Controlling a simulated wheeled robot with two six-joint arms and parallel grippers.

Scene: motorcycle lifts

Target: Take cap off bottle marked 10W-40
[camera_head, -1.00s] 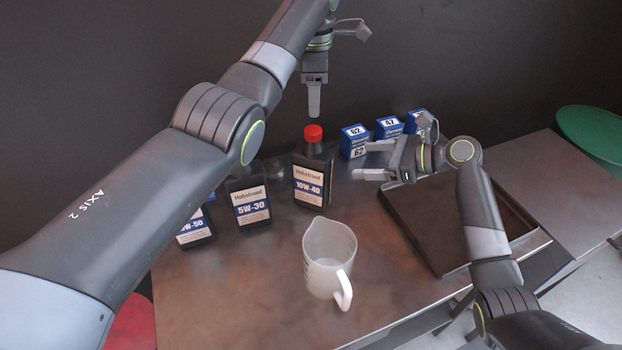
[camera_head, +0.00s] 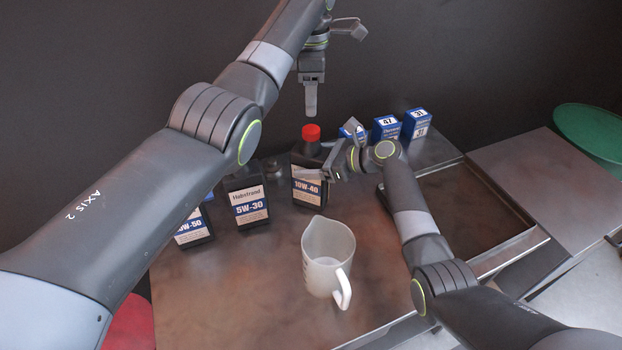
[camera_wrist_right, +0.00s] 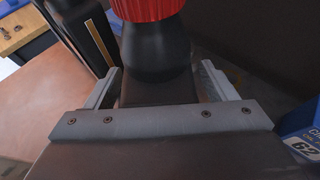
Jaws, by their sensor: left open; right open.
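The black bottle marked 10W-40 (camera_head: 308,188) stands upright on the bench with its red cap (camera_head: 311,133) on. The cap also shows at the top of the right wrist view (camera_wrist_right: 148,8). My right gripper (camera_head: 318,173) is open at the bottle's upper body, below the cap. In the right wrist view its fingers (camera_wrist_right: 158,88) lie on either side of the bottle, with gaps visible. My left gripper (camera_head: 311,98) points down above the cap, apart from it; it is open, though its fingers overlap in this view.
The 5W-30 bottle (camera_head: 247,199) and another black bottle (camera_head: 192,226) stand to the left. A white jug (camera_head: 327,258) stands in front. Blue boxes (camera_head: 386,130) stand behind right. A dark tray (camera_head: 468,222) lies to the right.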

